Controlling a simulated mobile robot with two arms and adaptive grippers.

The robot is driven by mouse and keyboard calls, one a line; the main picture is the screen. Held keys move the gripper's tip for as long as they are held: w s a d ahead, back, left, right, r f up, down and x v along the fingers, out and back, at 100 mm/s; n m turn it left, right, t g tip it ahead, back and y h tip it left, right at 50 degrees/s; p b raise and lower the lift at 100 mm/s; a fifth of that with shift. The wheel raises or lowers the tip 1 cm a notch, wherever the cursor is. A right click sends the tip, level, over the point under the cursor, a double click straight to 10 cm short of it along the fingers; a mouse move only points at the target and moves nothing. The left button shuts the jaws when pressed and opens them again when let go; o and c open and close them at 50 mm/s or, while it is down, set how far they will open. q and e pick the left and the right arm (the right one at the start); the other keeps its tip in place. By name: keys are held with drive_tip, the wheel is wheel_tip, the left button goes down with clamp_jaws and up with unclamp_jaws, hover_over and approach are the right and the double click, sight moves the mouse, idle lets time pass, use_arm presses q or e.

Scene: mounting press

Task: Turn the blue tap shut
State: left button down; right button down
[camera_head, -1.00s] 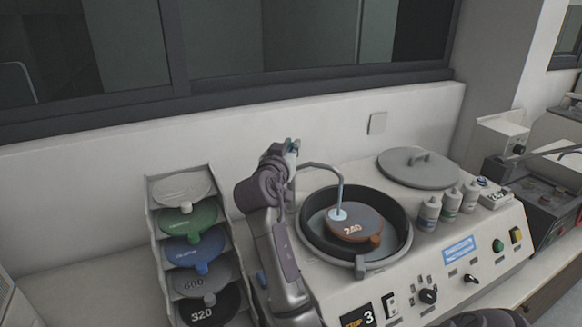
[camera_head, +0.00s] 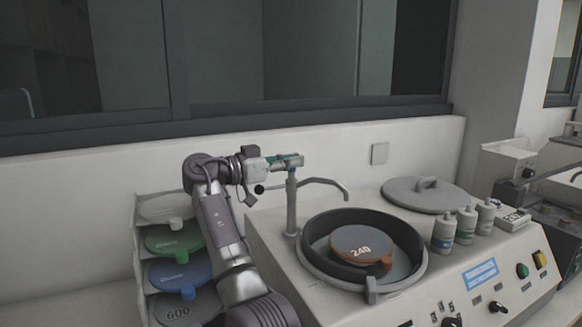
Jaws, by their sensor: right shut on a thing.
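The tap's grey post (camera_head: 291,205) stands upright at the back left of the polishing machine, and its curved spout (camera_head: 325,182) reaches over the bowl. No water shows below the spout. My right gripper (camera_head: 284,161) is at the top of the post, shut on the tap's blue handle (camera_head: 297,158). The fingers hide much of the handle, so its exact angle is hard to tell. My left gripper is not in view.
The black bowl (camera_head: 318,222) holds an orange disc (camera_head: 352,241) marked 240. A grey lid (camera_head: 425,196) and several bottles (camera_head: 444,232) stand right. A disc rack (camera_head: 142,240) stands left, partly behind my arm. The wall is close behind.

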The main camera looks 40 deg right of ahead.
drive_tip(key=shift+m+g, duration=0.3)
drive_tip(key=shift+g, duration=0.3)
drive_tip(key=c, duration=1.2)
unclamp_jaws()
drive_tip(key=v, duration=1.2)
drive_tip(key=shift+r, duration=0.15)
